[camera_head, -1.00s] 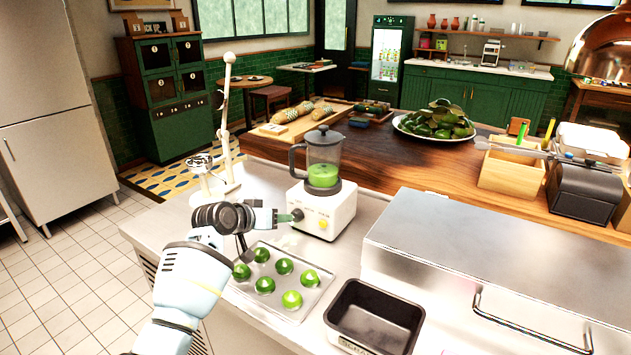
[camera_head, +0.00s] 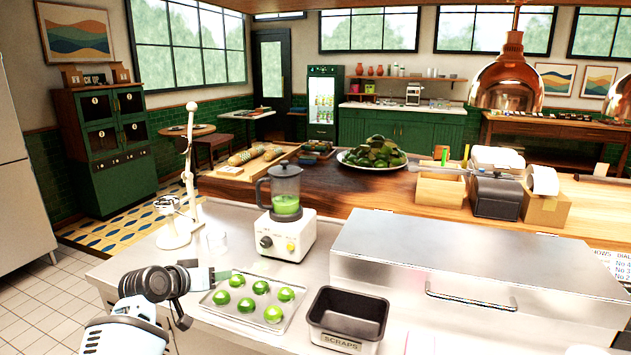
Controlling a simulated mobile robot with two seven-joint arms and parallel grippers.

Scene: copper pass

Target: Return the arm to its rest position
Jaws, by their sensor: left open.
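My left arm comes in from the lower left. Its left gripper (camera_head: 204,292) is open and empty, just left of the tray of limes (camera_head: 243,322) and in front of the blender. The blender (camera_head: 287,235) stands upright on the steel counter, with a white base, a dark knob, a yellow button and green liquid in its jug. The gripper is apart from the blender. Whether its lower finger touches the tray's edge I cannot tell. My right gripper is not in view.
A black scraps bin (camera_head: 347,317) stands right of the tray. A large steel lidded box (camera_head: 480,265) fills the right of the counter. Tiled floor lies left.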

